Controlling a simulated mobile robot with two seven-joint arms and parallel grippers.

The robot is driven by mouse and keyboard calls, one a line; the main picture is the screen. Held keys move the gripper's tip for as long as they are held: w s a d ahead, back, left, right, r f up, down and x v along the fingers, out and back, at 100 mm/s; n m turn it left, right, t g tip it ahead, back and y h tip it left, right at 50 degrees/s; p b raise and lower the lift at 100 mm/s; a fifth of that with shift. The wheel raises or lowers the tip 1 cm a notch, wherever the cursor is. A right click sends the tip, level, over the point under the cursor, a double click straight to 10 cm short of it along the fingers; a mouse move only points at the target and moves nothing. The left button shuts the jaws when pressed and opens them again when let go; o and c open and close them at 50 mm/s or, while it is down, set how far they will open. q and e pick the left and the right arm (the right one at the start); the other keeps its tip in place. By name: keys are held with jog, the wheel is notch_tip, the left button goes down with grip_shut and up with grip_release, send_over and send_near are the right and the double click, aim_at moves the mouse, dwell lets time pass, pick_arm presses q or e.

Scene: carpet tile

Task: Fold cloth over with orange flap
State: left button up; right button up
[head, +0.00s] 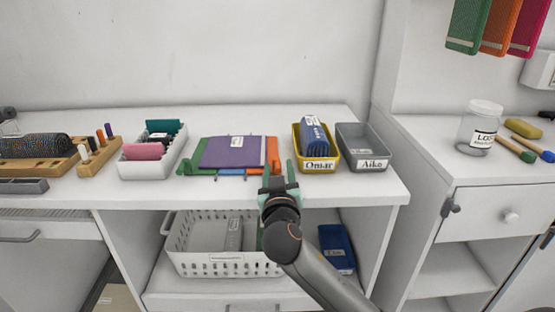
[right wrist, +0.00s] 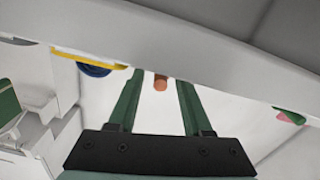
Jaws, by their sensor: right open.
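The folded cloth lies on the white worktop, with a purple panel (head: 232,152) on top. Its orange flap (head: 272,152) sticks out on the right side, with green at the left and under it, and a bit of blue at the front. My right gripper (head: 279,170) is open at the front edge of the worktop, by the orange flap. In the right wrist view an orange end (right wrist: 160,82) shows between the two green fingers, which stand apart from it. Whether they are level with the flap I cannot tell. My left gripper is not in view.
A yellow tray (head: 296,150) labelled Omar, with a blue cloth in it, and a grey tray (head: 345,140) stand close to the right. A white tray (head: 126,168) of rolled cloths stands left. A white basket (head: 205,264) is on the shelf below.

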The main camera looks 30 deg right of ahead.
jog(key=x, duration=0.5)
jog(key=shift+a, duration=0.1)
jog(key=c, duration=0.7)
grip_shut()
